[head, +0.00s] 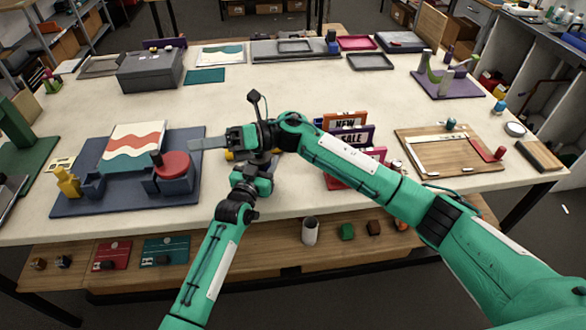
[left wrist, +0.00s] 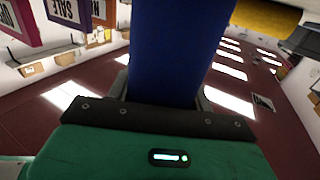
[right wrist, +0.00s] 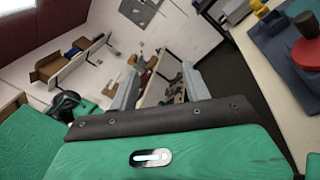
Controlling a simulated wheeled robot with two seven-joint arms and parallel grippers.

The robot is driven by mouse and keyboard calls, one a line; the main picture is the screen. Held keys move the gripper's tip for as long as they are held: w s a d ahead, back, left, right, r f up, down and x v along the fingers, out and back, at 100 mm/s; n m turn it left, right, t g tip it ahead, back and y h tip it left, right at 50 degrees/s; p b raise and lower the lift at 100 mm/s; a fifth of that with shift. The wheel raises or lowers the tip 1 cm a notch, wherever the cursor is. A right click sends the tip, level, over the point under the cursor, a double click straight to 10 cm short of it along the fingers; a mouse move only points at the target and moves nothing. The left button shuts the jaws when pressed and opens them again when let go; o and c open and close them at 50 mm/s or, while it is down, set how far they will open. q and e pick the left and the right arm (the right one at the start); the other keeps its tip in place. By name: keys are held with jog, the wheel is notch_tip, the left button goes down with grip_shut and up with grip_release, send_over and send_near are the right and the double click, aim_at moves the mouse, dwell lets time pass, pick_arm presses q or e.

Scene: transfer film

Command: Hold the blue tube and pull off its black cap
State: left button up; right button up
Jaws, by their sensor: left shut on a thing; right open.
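The blue tube (left wrist: 180,50) fills the upper middle of the left wrist view, between the fingers of my left gripper (left wrist: 160,95), which is shut on it. In the head view the tube and left fingers are largely hidden behind my arms. My right gripper (head: 200,143) points left, crossing above the left one. It is open, and in the right wrist view its two fingers (right wrist: 162,85) stand apart with nothing between them. I cannot make out the black cap in any view.
A blue board (head: 110,205) with a red round knob (head: 172,165) lies left of the grippers. Sign cards (head: 345,120) stand close on the right. A wooden tray (head: 440,165) lies further right. The table middle behind the grippers is clear.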

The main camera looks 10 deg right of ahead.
jog(key=w+d+m+t, duration=0.5)
jog(key=d+m+t, duration=0.6)
jog(key=m+t, duration=0.9)
jog(key=m+g+h, duration=0.2)
jog(key=m+h, duration=0.5)
jog(key=m, duration=1.3)
send_near(259, 153)
jog(key=x, duration=1.1)
jog(key=shift+w+d+r, duration=0.25)
jog(key=shift+w+r, duration=0.05)
grip_shut()
